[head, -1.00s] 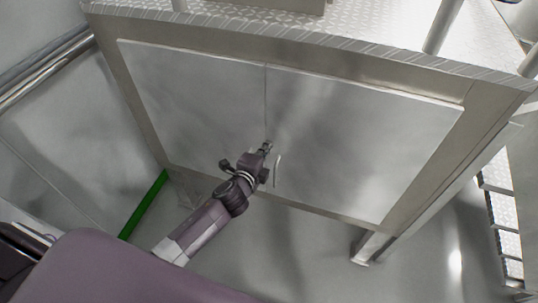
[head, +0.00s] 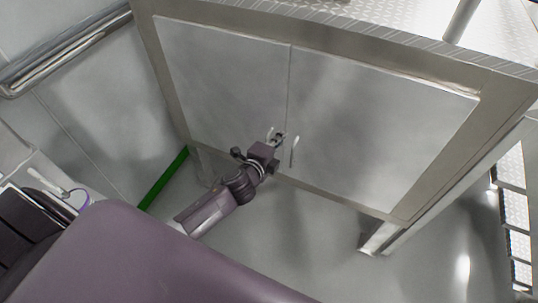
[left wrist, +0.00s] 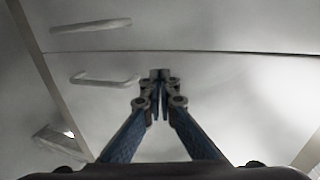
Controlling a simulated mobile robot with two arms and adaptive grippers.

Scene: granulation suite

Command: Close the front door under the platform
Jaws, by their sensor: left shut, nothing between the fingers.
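The platform's front (head: 410,222) has two pale metal doors side by side, the left door (head: 222,85) and the right door (head: 375,120). Both look about flush with the frame, with a thin seam between them. The left handle (head: 269,133) and right handle (head: 294,150) flank the seam; both handles also show in the left wrist view (left wrist: 105,79). In the left wrist view the tips (left wrist: 160,76) point at the door; contact is unclear. My right gripper is out of view.
The platform has a diamond-plate top (head: 400,20) and a leg (head: 380,238) at front right. A metal rail (head: 65,50) runs along the wall at left. A green strip (head: 163,178) lies low beside the left leg. The floor (head: 310,240) in front is clear.

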